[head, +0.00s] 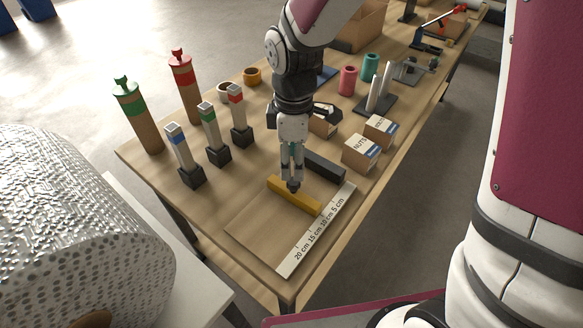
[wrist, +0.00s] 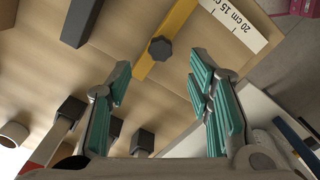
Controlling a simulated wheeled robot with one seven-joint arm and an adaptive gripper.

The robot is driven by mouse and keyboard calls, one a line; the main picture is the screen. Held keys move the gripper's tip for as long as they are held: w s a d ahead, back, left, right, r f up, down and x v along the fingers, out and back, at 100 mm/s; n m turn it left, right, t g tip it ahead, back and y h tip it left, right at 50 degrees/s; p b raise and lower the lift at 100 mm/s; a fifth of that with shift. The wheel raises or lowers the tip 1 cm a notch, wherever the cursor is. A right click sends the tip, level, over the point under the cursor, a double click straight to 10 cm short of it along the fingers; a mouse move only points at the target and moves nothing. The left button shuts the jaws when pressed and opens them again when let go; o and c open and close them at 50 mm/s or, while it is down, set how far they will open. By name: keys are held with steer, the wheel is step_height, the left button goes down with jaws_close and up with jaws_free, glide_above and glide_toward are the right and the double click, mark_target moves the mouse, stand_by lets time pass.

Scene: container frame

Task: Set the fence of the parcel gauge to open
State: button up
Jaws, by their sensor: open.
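The parcel gauge is a flat wooden board (head: 262,226) with a white scale strip (head: 318,232) marked 20 to 5 cm. Its yellow fence (head: 303,201) lies across the board, with its end near the 10 cm label. A dark fixed bar (head: 325,165) lies roughly parallel, beyond the fence. A dark knob sits on the fence; it shows clearly in the wrist view (wrist: 161,48). My gripper (head: 292,184) is above the fence by the knob in the head view. In the wrist view my gripper (wrist: 160,75) has its teal-padded fingers apart, with nothing between them; the knob lies beyond the fingertips.
Several posts on black bases (head: 219,155) and two capped tubes (head: 184,88) stand left of the gauge. Two small cartons (head: 361,151) stand to its right. Cups, a rack (head: 376,103) and boxes stand farther back. The board in front of the fence is clear.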

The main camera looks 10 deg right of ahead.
mark_target(293, 181)
step_height(293, 181, down, 7)
steer(key=shift+r, duration=0.1)
stand_by(0.3)
jaws_close()
